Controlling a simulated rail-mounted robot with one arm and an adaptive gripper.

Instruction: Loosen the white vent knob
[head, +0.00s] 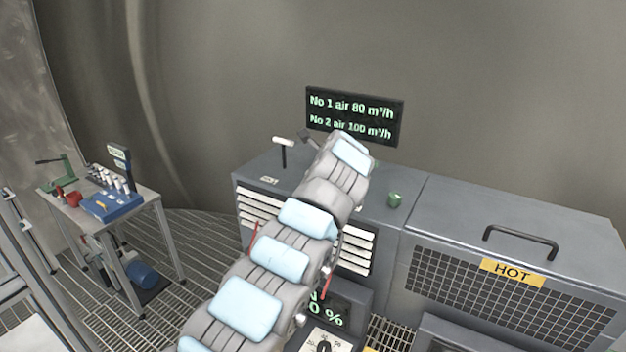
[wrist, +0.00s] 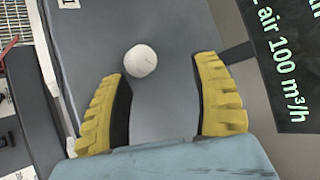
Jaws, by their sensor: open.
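The white vent knob (wrist: 141,60) shows in the wrist view as a round white cap over the grey cabinet top. It lies just beyond my gripper (wrist: 168,68), a little left of the midline between the yellow fingertips. The fingers are apart and nothing is between them. The knob stands clear of both fingers in the picture, nearer the left one; its height relative to them is hard to tell.
A display (head: 354,115) reads No 1 air 80 and No 2 air 100 m³/h. A handled box marked HOT (head: 513,272) is at right, a tool table (head: 148,194) at left.

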